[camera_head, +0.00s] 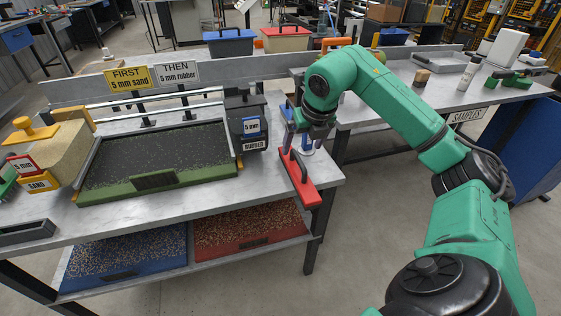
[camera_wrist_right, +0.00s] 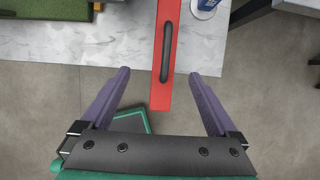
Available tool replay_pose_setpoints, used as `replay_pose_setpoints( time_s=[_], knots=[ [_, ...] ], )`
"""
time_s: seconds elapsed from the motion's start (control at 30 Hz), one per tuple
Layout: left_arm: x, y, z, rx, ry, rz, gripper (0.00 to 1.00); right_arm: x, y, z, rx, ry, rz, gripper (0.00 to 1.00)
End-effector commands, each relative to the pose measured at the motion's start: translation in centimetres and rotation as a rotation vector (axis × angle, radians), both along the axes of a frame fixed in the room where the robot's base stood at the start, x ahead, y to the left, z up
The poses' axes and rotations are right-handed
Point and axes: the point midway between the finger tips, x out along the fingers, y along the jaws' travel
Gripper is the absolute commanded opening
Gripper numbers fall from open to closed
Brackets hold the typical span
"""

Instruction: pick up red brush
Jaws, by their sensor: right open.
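The red brush (camera_head: 302,186), a long red bar with a black handle on top, lies at the right front end of the left table. In the right wrist view the brush (camera_wrist_right: 161,92) runs up the picture between the fingers, its near end reaching past the table edge. In the right wrist view the right gripper (camera_wrist_right: 160,74) is open, with one purple finger on each side of the brush and a clear gap to both. My left gripper is not in view.
Left of the brush stand a rubber container (camera_head: 246,115) and a green-edged turf tray (camera_head: 160,183). A sand container (camera_head: 55,155) is at far left. A white cup-like item (camera_wrist_right: 205,6) is close to the brush. The samples table (camera_head: 400,103) stands right, across a floor gap.

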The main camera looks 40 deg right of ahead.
Motion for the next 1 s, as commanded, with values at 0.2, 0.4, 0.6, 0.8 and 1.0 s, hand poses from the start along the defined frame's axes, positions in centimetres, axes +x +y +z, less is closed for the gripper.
replay_pose_setpoints(
  time_s=[0.2,0.4,0.6,0.8,1.0],
  knots=[
    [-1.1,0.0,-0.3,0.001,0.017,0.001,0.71,1.1,-0.9,-4.0,-0.008,0.016,-0.011,0.95],
    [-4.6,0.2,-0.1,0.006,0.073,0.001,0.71,2.7,-1.4,-8.0,-0.006,0.012,-0.009,0.95],
    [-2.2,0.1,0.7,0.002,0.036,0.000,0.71,3.8,-1.9,-10.6,-0.004,0.012,-0.008,0.95],
    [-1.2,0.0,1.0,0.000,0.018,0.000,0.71,4.8,-2.4,-13.3,-0.007,0.009,-0.006,0.95],
    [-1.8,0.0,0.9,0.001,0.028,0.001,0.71,4.8,-2.4,-13.4,-0.009,0.008,-0.005,0.87]
  ],
)
